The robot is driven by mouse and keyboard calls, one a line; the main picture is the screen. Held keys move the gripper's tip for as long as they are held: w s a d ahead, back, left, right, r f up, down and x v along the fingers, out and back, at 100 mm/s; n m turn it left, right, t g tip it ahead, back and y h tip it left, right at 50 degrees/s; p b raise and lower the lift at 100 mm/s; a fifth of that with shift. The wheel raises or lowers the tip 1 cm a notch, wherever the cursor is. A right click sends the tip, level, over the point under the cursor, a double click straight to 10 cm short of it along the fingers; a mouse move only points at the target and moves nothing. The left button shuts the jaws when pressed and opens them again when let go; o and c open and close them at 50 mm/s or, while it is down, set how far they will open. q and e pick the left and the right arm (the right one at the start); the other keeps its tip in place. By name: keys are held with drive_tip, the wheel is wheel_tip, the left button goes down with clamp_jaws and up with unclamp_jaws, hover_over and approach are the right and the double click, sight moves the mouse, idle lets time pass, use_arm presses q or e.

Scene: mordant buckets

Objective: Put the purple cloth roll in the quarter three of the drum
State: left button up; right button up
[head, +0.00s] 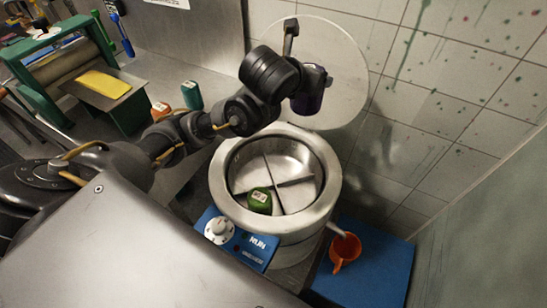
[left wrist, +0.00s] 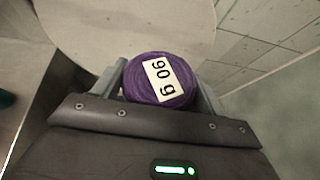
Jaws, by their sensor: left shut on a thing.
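The drum (head: 328,176) is a round steel tub split into quarters by crossed dividers. A green cloth roll (head: 260,200) sits in its near-left quarter. The other quarters that show look empty. My left gripper (head: 314,88) is above the drum's far side, in front of the raised round lid (head: 345,62). It is shut on the purple cloth roll (left wrist: 160,79), which shows between its fingers in the left wrist view with a white label reading "90 g". My right gripper is in neither view.
An orange roll (head: 160,110) and a teal roll (head: 192,95) stand on the bench at left. A blue control panel (head: 236,240) fronts the drum. An orange jug (head: 345,248) stands right, near the tiled wall.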

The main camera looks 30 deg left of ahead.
use_arm(q)
drive_tip(key=shift+f, duration=0.15)
drive_tip(key=s+a+f+n+g+y+p, duration=0.1)
drive_tip(key=s+a+f+n+y+p, duration=0.35)
drive_tip(key=f, duration=0.65)
drive_tip(key=s+a+f+n+g+y+p, duration=0.25)
drive_tip(key=s+a+f+n, duration=0.2)
drive_tip(key=s+f, duration=0.5)
drive_tip(key=shift+m+t+y, duration=0.35)
drive_tip(key=shift+m+y, duration=0.05)
drive_tip(key=shift+m, duration=0.1)
drive_tip(key=shift+w+d+f+b, duration=0.6)
drive_tip(key=shift+w+f+b, duration=1.9)
drive_tip(key=shift+b, duration=0.25)
drive_tip(key=shift+w+d+f+b, duration=0.6)
drive_tip(key=shift+w+f+b, duration=1.95)
drive_tip(key=shift+b, duration=0.25)
drive_tip(key=shift+w+d+f+b, duration=0.6)
drive_tip(key=shift+w+f+b, duration=1.75)
drive_tip(key=shift+w+b, duration=0.35)
drive_tip(key=shift+s+f, duration=0.1)
drive_tip(key=shift+s, duration=0.05)
drive_tip(key=o, duration=1.1)
drive_tip(key=shift+o, duration=0.2)
